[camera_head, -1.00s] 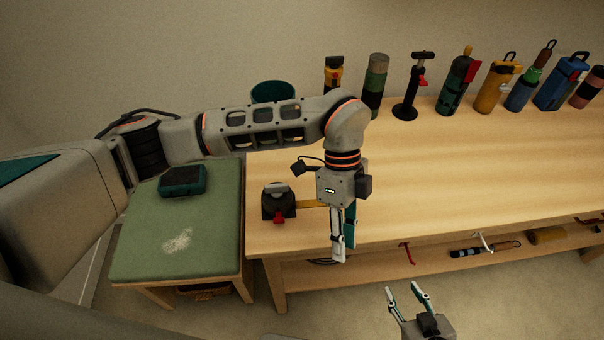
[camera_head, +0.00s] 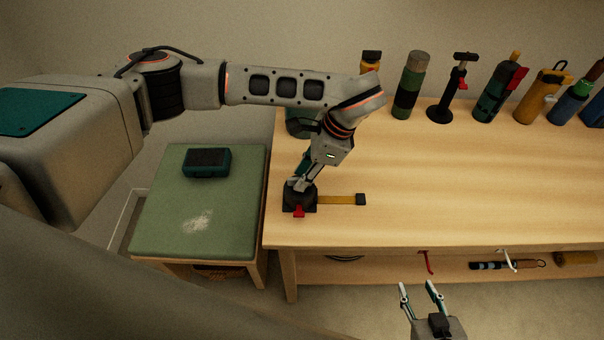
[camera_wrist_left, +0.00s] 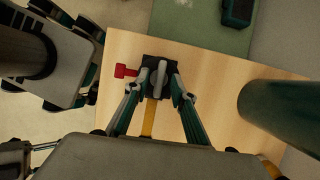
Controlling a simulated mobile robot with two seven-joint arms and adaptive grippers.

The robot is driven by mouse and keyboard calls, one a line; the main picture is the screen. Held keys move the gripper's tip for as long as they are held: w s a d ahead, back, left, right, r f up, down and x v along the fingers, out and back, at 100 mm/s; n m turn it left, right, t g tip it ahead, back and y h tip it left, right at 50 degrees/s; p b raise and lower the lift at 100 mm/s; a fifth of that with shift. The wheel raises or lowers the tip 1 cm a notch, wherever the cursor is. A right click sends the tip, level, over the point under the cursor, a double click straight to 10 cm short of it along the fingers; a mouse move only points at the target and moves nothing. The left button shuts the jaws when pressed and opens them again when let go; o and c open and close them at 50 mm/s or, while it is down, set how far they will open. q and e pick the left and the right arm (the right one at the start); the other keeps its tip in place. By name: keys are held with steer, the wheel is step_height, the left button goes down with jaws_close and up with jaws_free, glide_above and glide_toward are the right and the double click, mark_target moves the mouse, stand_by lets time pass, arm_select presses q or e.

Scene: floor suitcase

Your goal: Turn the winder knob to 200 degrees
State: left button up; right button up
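The winder is a dark box (camera_head: 300,207) on the table near its left edge, with a red lever in front and a yellow tape strip (camera_head: 340,199) running right to a black end. Its grey bar-shaped winder knob (camera_wrist_left: 160,77) shows on top in the left wrist view. My left gripper (camera_head: 301,184) is over the winder, pointing down. In the left wrist view its fingers (camera_wrist_left: 156,82) are spread, one on each side of the knob, with gaps visible; contact cannot be told. My right gripper (camera_head: 421,290) is open and empty in front of the table.
A dark green cylinder (camera_wrist_left: 285,110) stands close to my left gripper. Several tools and bottles line the table's back. A green-topped stool (camera_head: 190,232) with a teal-black box (camera_head: 207,162) is at left. The table's middle is clear.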

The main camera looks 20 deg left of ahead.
arm_select(q)
steer(key=shift+a+f, duration=0.1)
steer(key=shift+f, duration=0.25)
jaws_close()
